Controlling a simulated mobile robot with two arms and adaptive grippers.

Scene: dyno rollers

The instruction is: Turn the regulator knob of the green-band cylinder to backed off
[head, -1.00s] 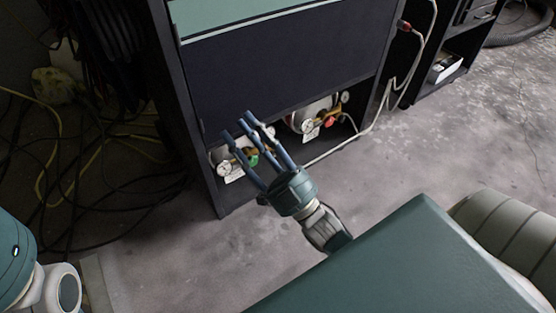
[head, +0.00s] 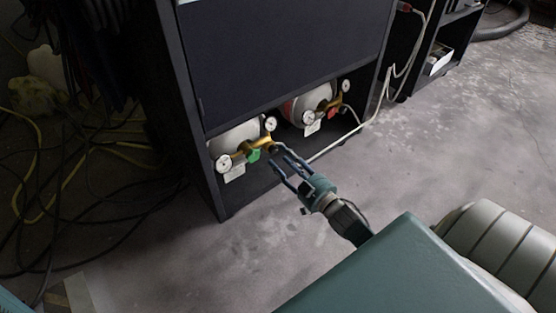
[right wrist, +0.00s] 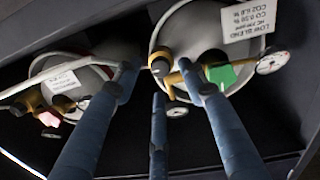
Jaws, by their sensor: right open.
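The cylinder with the green mark (head: 236,138) lies on the left of the cabinet's low bay, pale, with a brass regulator (head: 240,152), two round gauges and a green piece (head: 254,155). Its small dark-ended regulator knob (head: 273,148) points out toward my right gripper (head: 278,154). That gripper is open and empty, its fingertips close to the knob; contact cannot be told. In the right wrist view the knob (right wrist: 160,66) shows between the spread fingertips (right wrist: 158,84), with the green piece (right wrist: 222,76) to the right. My left gripper is out of view.
A second cylinder (head: 313,98) with a red band and its own gauges lies to the right in the same bay. The dark cabinet panel (head: 285,60) hangs just above. A white hose (head: 350,134) runs out right. Cables (head: 90,190) tangle at left; the front floor is open.

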